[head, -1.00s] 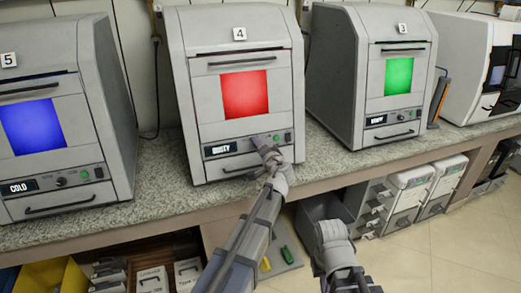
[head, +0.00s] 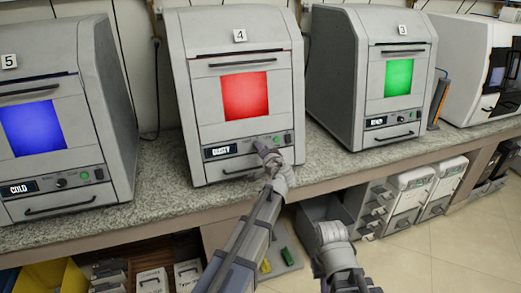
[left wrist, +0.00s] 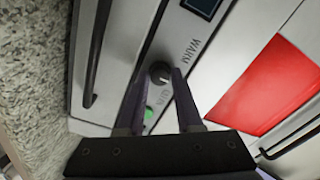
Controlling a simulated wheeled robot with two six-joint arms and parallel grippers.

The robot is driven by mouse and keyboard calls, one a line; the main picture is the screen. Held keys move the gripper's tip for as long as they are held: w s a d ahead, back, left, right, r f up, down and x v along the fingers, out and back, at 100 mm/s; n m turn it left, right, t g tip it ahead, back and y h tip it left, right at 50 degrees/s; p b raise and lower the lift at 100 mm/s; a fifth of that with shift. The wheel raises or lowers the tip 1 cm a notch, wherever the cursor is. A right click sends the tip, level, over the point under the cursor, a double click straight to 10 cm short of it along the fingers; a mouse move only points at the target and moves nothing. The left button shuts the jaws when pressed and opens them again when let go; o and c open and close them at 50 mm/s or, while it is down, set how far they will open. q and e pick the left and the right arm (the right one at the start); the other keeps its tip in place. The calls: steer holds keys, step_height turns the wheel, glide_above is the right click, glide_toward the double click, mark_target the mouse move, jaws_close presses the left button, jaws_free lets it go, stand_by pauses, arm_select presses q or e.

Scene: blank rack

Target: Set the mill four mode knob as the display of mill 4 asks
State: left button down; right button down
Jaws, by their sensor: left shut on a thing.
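Mill 4 (head: 240,40) stands in the middle of the bench with a red window (head: 246,96). Its lit display (head: 219,151) holds a short word, perhaps DUSTY, too small to read surely. My left gripper (head: 262,148) is at its control strip and hides the mode knob in the head view. In the left wrist view, the dark round knob (left wrist: 158,73) sits between the two fingertips of my left gripper (left wrist: 158,76), which is shut on it. The label WARM is printed beside it; another label is partly hidden. My right arm's end (head: 334,242) hangs low, its fingers unclear.
Mill 5 (head: 75,150) with a blue window stands at left, its display reading COLD. Mill 3 (head: 345,100) with a green window stands at right. A green indicator (left wrist: 148,112) is close to the knob. Mill 4's handle bar (left wrist: 97,55) runs alongside.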

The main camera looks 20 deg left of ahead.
arm_select(q)
steer(key=shift+m, duration=0.3)
steer(key=m, duration=1.1)
steer(key=shift+m, duration=0.3)
stand_by(0.5)
steer(key=c, duration=0.6)
jaws_free()
steer(key=shift+p, duration=0.3)
steer(key=p+v, duration=0.1)
steer(key=v, duration=0.6)
steer(key=shift+s+d+r+p, duration=0.1)
steer(key=shift+s+d+p, duration=0.15)
steer(key=shift+s+p, duration=0.1)
